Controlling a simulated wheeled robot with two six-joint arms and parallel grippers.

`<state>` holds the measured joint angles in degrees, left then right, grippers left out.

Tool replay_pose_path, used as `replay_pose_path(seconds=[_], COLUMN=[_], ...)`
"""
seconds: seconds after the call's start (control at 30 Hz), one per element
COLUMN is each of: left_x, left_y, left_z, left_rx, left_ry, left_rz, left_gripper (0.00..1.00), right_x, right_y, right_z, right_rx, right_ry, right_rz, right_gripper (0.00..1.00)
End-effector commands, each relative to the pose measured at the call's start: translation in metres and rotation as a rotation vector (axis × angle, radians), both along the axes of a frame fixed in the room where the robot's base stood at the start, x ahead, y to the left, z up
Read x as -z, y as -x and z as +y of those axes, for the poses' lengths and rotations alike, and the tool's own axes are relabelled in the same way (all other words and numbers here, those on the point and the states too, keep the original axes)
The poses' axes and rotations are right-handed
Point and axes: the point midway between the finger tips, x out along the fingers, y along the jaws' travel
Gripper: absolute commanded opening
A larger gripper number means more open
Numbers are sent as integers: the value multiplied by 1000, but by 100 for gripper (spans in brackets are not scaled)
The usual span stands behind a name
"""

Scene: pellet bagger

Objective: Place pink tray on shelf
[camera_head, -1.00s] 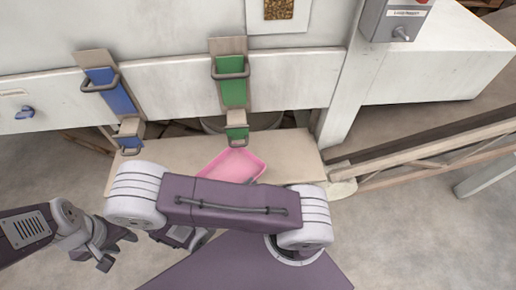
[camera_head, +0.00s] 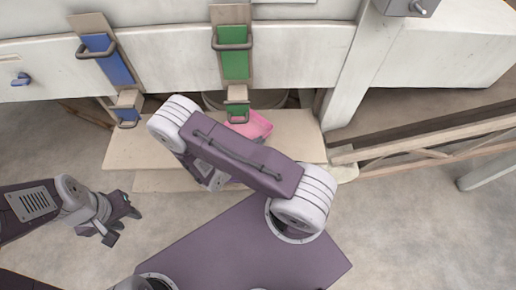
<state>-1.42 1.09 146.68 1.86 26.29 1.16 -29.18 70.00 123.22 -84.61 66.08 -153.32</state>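The pink tray (camera_head: 256,124) lies on the pale wooden shelf (camera_head: 128,150), under the green chute (camera_head: 234,62). Its near and left parts are hidden behind my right arm and the green chute's lower end. My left gripper (camera_head: 122,224) is at the left above the floor, away from the tray, with its fingers apart and nothing between them. My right gripper is hidden behind my purple arm link, so its hold on the tray cannot be seen.
A blue chute (camera_head: 108,62) with a handle hangs left of the green one. A white machine panel runs along the back. Wooden rails (camera_head: 430,155) lie to the right. A grey box (camera_head: 405,6) is at the upper right. The floor at left is clear.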

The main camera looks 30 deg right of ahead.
Motion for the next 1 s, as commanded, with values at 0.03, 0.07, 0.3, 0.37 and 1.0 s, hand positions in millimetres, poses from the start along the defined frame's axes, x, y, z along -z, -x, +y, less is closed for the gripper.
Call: replay_pose_path(seconds=[0.03, 0.07, 0.3, 0.37, 1.0], left_x=[1, 3, 13, 12, 12], left_y=[0, 0, 0, 0, 0], left_z=[0, 0, 0, 0, 0], left_rx=[0, 0, 0, 0, 0], left_ry=[0, 0, 0, 0, 0], left_rz=[0, 0, 0, 0, 0], left_gripper=[36, 36, 36, 36, 36], right_x=[3, 7, 41, 39, 39], right_y=[0, 0, 0, 0, 0], right_z=[0, 0, 0, 1, 1], right_rx=[0, 0, 0, 1, 0], right_ry=[1, 1, 1, 1, 0], right_rz=[0, 0, 0, -1, -1], right_gripper=[0, 0, 0, 0, 26])
